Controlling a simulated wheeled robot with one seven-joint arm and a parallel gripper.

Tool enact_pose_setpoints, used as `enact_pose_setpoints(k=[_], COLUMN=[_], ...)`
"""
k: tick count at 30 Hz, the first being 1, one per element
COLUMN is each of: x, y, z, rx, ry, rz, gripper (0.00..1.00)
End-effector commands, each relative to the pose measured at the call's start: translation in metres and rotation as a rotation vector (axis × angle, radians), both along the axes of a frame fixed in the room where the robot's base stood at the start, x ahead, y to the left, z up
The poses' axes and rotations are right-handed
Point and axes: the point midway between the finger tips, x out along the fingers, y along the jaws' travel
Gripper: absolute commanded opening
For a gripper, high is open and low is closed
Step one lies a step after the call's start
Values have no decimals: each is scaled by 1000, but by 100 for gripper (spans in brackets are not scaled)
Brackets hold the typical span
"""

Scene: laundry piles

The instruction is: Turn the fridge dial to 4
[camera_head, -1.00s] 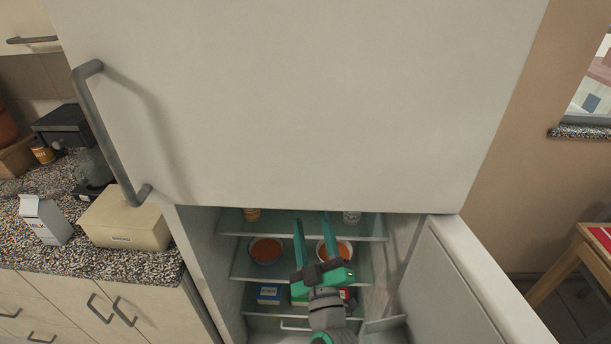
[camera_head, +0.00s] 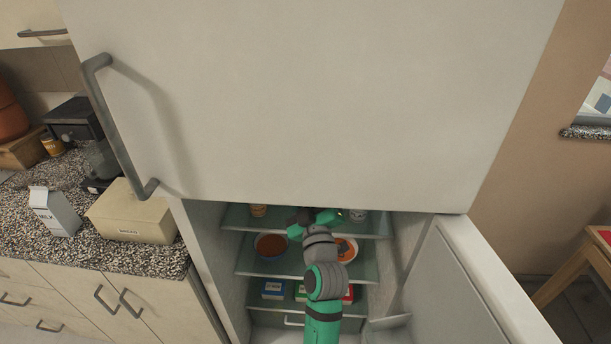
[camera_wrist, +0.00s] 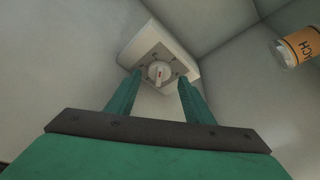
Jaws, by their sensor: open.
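The fridge dial (camera_wrist: 159,71) is a round white knob with a small red mark, set on a white box (camera_wrist: 146,44) with small markings around it. It shows in the wrist view, high inside the fridge, and is hidden in the head view. My gripper (camera_wrist: 156,88) is open, its two green fingers pointing at the dial, one on each side in the picture. I cannot tell whether they touch it. In the head view my gripper (camera_head: 312,217) is inside the fridge near the top shelf, its fingers hidden.
The lower fridge door (camera_head: 470,270) stands open at the right. The upper door (camera_head: 310,100) is closed above my arm. Glass shelves hold bowls (camera_head: 271,245), boxes (camera_head: 274,289) and jars (camera_head: 258,210). An orange-labelled jar (camera_wrist: 299,46) is right of the dial.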

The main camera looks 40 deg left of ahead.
Motion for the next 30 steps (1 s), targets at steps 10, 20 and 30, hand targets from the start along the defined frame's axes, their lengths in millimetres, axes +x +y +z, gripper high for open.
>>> enact_pose_setpoints(k=[10, 20, 30], x=[3, 3, 1], y=[1, 2, 3], z=[1, 1, 1], rx=[1, 2, 85], ry=[0, 1, 50], rz=[-2, -1, 1], gripper=[47, 7, 7])
